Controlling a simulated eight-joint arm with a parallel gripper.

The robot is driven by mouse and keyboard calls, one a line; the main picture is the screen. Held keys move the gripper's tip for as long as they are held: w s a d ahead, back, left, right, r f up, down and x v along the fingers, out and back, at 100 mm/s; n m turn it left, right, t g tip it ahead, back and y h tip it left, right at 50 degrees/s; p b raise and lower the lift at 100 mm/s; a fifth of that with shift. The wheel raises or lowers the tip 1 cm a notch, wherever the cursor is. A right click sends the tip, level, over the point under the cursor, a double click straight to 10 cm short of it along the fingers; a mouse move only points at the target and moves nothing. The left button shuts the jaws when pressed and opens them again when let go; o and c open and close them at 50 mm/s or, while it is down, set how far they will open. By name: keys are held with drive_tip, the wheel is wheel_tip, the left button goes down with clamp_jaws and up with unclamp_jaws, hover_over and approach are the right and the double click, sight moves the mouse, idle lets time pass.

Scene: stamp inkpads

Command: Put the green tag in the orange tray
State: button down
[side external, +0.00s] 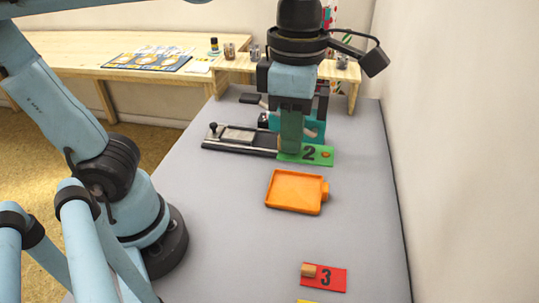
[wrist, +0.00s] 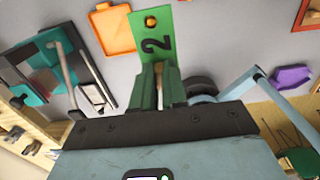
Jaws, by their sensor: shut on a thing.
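The green tag (side external: 326,158) bears a black 2 and a small orange spot. It lies roughly flat at the right end of the black rail device, and I cannot tell whether it touches the table. My gripper (side external: 291,148) points down and is shut on the tag's left end. The wrist view shows the tag (wrist: 152,32) sticking out beyond my gripper's green fingers (wrist: 158,80). The orange tray (side external: 294,191) is empty on the grey table, nearer the camera than the tag and apart from it. The tray also shows in the wrist view (wrist: 115,30).
The black rail device (side external: 240,139) with a teal part (side external: 318,128) stands left of and behind the tag. A red tag (side external: 331,281) marked 3 lies near the front, with a yellow piece (side external: 318,301) at the picture edge. Bare table surrounds the tray.

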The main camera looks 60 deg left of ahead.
wheel_tip(320, 180, down, 10)
hover_over(286, 190)
wheel_tip(286, 190, down, 7)
drive_tip(key=shift+d+r, duration=0.1)
drive_tip(key=shift+f, duration=2.1)
drive_tip(key=c, duration=1.6)
unclamp_jaws()
drive_tip(key=shift+f, duration=0.15)
drive_tip(key=o, duration=0.4)
drive_tip(key=shift+o, duration=0.2)
